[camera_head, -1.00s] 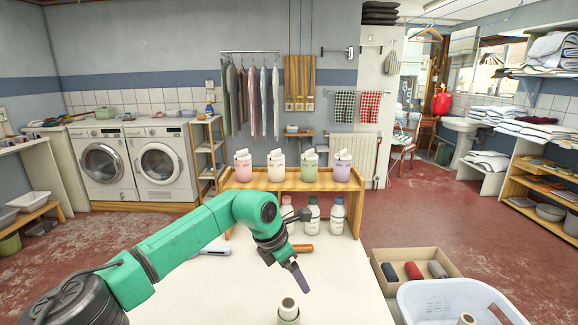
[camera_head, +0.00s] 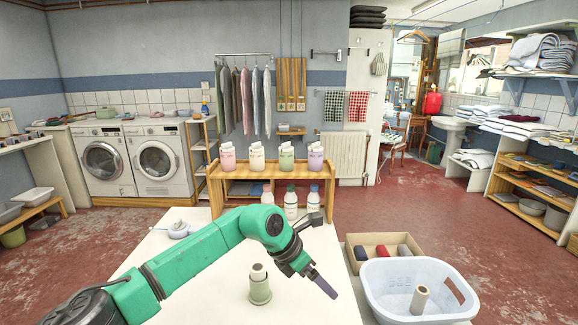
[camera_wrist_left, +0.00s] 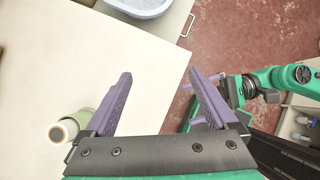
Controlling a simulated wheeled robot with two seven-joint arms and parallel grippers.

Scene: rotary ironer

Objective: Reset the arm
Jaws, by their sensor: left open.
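My left arm comes in from the left over the white table (camera_head: 200,262). My left gripper (camera_head: 322,284) points down and right, past the green cone holder's right side. In the left wrist view, its two purple fingers (camera_wrist_left: 160,98) are spread with nothing between them. The pale green holder with a cream roll (camera_head: 260,288) stands upright on the table; it also shows in the left wrist view (camera_wrist_left: 80,123), outside the left finger. My right arm shows at the right of the left wrist view, its gripper (camera_wrist_left: 194,104) partly hidden behind my left finger.
A white basket (camera_head: 385,307) with a roll (camera_head: 419,300) stands at the right, beside a cardboard box (camera_head: 352,252) of coloured rolls. A wooden rack (camera_head: 230,190) with several bottles stands behind the table. A small pale blue object (camera_head: 179,230) lies at the table's back left.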

